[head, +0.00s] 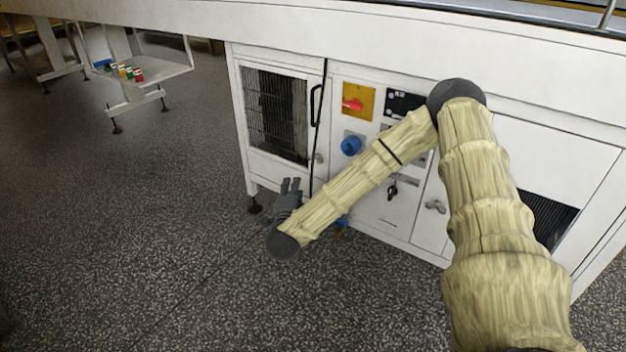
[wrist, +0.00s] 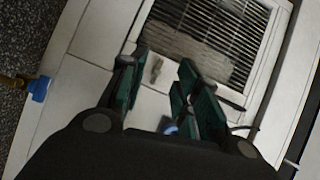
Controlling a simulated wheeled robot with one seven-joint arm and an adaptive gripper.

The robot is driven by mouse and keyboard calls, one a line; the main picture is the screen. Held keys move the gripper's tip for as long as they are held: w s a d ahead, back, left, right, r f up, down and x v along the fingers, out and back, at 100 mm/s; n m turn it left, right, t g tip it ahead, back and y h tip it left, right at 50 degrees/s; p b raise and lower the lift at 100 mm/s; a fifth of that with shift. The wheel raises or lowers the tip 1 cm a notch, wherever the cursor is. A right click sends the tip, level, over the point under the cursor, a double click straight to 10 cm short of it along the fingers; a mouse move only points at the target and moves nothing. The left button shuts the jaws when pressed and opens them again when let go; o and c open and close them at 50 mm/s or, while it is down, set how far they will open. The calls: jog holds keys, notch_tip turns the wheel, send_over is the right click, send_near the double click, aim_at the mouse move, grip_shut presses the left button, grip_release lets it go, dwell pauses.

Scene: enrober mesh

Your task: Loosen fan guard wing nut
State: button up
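The fan guard (head: 277,115) is a white-framed door with a dark mesh grille at the left end of the white machine. Its grille also shows at the upper right of the wrist view (wrist: 212,35). A small grey piece, apparently the wing nut (head: 318,158), sits by the guard's lower right edge. In the wrist view, the wing nut (wrist: 156,68) appears between my fingers, standing off the white panel. My gripper (head: 290,184) is low in front of the machine, below the guard. Its fingers (wrist: 163,60) are open and empty; contact with the nut is not visible.
A black door handle (head: 316,105), blue knob (head: 351,145) and red switch on yellow (head: 354,102) are nearby. A blue valve (wrist: 38,88) sits low. Another grey wing-shaped fastener (head: 435,206) is further right. The speckled floor (head: 140,220) at left is clear.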

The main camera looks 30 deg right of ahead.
aim_at(314, 161)
jog(key=shift+w+d+r+m+g+h+b, duration=0.15)
jog(key=shift+w+d+m+h+b, duration=0.35)
jog(key=shift+w+d+b, duration=1.2)
jog(key=shift+w+d+m+g+h+b, duration=0.2)
jog(key=shift+w+d+m+h+b, duration=0.5)
jog(key=shift+d, duration=1.75)
jog(key=shift+w+d+r+m+g+h+b, duration=0.15)
jog(key=shift+w+d+m+b, duration=0.25)
jog(key=shift+w+d+b, duration=1.3)
jog(key=shift+s+d+p, duration=0.25)
jog(key=shift+d+p, duration=0.15)
jog(key=shift+p, duration=0.2)
grip_shut()
